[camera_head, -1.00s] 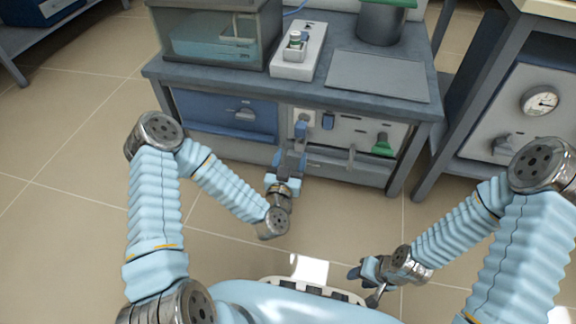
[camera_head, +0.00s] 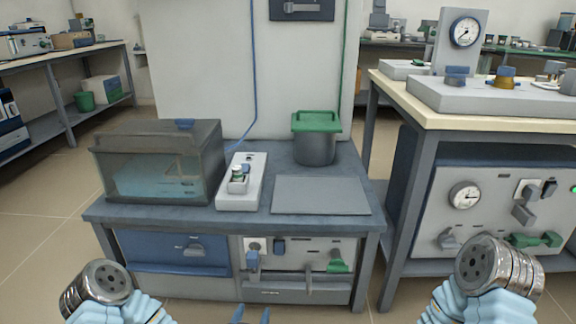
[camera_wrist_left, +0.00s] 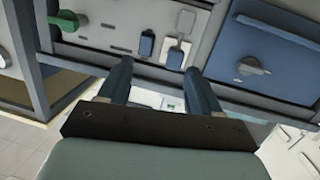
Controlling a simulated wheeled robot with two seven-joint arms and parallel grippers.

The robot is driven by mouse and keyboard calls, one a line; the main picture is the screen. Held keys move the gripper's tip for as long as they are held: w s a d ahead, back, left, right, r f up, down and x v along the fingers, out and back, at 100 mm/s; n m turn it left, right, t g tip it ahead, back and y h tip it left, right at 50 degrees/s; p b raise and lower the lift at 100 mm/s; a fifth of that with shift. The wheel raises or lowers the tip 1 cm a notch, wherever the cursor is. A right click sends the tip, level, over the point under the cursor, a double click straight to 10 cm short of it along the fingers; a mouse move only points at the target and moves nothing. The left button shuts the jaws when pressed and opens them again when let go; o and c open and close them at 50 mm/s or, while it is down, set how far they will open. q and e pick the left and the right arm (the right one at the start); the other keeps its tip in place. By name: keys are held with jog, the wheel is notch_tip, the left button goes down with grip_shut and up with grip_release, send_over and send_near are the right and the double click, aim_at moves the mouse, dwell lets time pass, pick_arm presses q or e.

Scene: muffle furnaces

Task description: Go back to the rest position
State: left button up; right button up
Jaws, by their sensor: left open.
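My left gripper (camera_head: 250,316) shows only as blue fingertips at the bottom edge of the head view. In the left wrist view the two fingers of my left gripper (camera_wrist_left: 159,67) stand apart with nothing between them. They are in front of the bench's lower panel (camera_head: 300,255), apart from it as far as I can tell. My right gripper is out of view; only the upper part of my right arm shows at the lower right.
The bench (camera_head: 240,210) carries a glass-sided tank (camera_head: 160,165), a white device (camera_head: 242,182), a grey plate (camera_head: 320,195) and a green-lidded pot (camera_head: 315,140). Its front has a blue drawer (camera_head: 172,252) and a green handle (camera_head: 337,261). Another bench (camera_head: 480,120) stands right. Floor shows at left.

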pick_arm(q)
jog(key=s+d+f+g+h, duration=0.2)
jog(key=s+f+g+h, duration=0.1)
jog(key=s+f+g, duration=0.65)
jog(key=s+a+f+n+g+y, duration=0.1)
jog(key=s+a+f+n+g, duration=0.2)
jog(key=s+f+g, duration=0.35)
notch_tip(320, 180, up, 14)
jog(key=s+p, duration=0.2)
jog(key=p, duration=1)
jog(key=shift+s+d+f+t, duration=0.15)
jog(key=shift+s+d+t, duration=0.1)
jog(key=shift+s+t, duration=0.15)
jog(key=shift+w, duration=0.1)
